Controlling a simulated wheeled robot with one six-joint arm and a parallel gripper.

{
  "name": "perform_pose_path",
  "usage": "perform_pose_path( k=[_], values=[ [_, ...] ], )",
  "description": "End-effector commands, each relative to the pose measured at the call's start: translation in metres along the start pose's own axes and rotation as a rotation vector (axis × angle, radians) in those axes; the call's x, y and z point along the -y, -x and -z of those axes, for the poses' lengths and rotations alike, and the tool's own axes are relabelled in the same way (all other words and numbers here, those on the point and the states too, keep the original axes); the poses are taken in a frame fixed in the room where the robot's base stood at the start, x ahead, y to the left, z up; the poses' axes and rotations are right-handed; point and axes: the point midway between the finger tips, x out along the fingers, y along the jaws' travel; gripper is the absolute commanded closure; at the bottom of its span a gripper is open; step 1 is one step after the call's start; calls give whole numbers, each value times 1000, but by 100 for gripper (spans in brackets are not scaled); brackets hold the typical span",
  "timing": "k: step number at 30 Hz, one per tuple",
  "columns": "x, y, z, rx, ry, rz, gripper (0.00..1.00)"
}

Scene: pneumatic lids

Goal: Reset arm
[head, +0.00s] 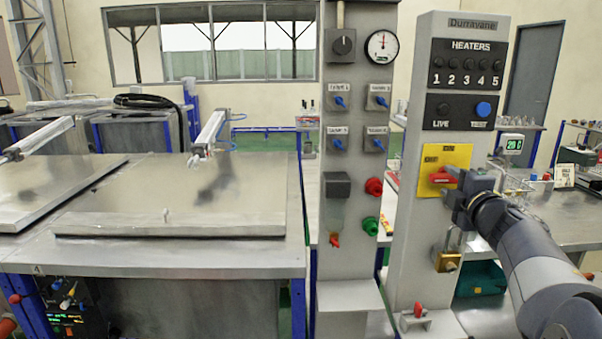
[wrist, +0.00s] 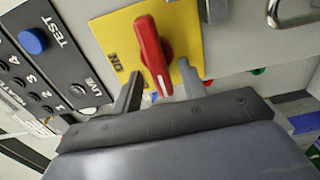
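A red rotary handle (head: 443,175) sits on a yellow plate (head: 457,157) on the grey heaters panel at the right. My gripper (head: 455,190) reaches in from the right, close to the handle. In the wrist view the red handle (wrist: 152,55) points down toward the gripper, slightly tilted, and the yellow plate (wrist: 112,35) shows an "ON" label. My gripper's fingers (wrist: 160,70) stand apart on either side of the handle's lower end, with a visible gap at each side. Whether the fingertips touch the plate cannot be told.
A brass padlock (head: 447,261) hangs below the handle. A blue TEST button (head: 483,109) is above it. The grey control post (head: 348,280) with gauge and switches stands to the left. Metal-lidded tanks (head: 170,215) fill the left side.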

Motion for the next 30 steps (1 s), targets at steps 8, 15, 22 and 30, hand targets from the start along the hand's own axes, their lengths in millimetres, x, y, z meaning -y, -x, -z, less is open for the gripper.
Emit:
perform_pose_path(
  k=[8, 15, 22, 30],
  values=[
    [0, 52, 0, 3, 2, 0, 60],
    [1, 76, 1, -3, 0, 3, 60],
    [1, 31, 1, -3, -2, 2, 60],
    [0, -17, 1, -2, -2, 1, 60]
  ],
)
